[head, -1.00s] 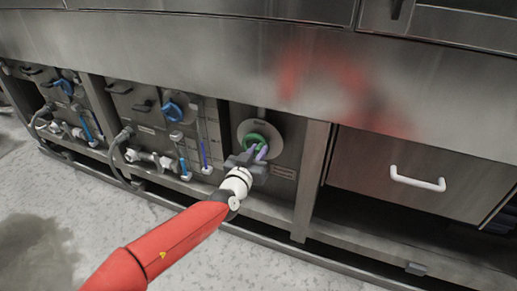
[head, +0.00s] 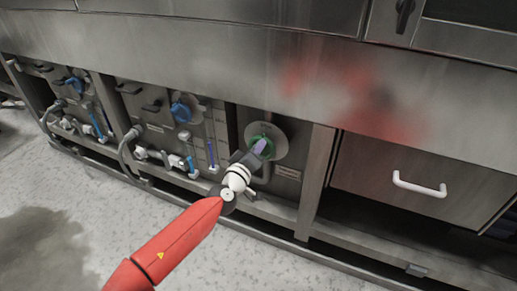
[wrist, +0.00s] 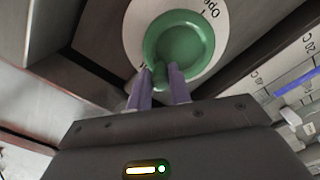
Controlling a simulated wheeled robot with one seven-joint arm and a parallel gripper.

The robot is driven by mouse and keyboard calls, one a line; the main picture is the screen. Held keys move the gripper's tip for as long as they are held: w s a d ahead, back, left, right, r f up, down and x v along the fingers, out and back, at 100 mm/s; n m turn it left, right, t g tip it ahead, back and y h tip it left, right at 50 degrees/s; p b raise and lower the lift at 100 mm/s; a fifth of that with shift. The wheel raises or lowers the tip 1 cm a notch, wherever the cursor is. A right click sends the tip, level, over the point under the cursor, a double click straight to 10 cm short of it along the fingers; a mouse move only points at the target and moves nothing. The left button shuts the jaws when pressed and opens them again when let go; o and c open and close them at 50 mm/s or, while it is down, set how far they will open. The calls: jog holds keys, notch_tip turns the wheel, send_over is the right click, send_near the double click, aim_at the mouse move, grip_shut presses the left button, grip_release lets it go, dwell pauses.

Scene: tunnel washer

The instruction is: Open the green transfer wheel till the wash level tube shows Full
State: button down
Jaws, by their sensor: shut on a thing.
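The green transfer wheel (head: 252,138) sits on a round pale plate on the machine's lower front, right of the tubes. In the wrist view the green wheel (wrist: 180,42) fills the top middle, with part of the word "Open" on the plate beside it. My gripper (head: 261,147) has its purple fingers at the wheel. In the wrist view my gripper (wrist: 161,76) is shut on a small green handle at the wheel's near rim. A level tube with purple-blue liquid (head: 211,153) stands left of the wheel. Its level marks are too small to read.
Blue wheels (head: 181,109) and more tubes and pipes sit in the bays to the left. A drawer front with a white handle (head: 419,186) is at the right. A vertical post (head: 314,178) stands between wheel and drawer. The floor in front is clear.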

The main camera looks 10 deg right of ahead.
jog(key=shift+w+a+n, duration=0.15)
jog(key=shift+a+n, duration=0.1)
jog(key=shift+n, duration=0.25)
jog(key=c, duration=1.3)
grip_release()
jog(key=v, duration=0.7)
jog(key=shift+s+a+b, duration=0.2)
jog(key=shift+s+b, duration=0.1)
jog(key=shift+s, duration=0.05)
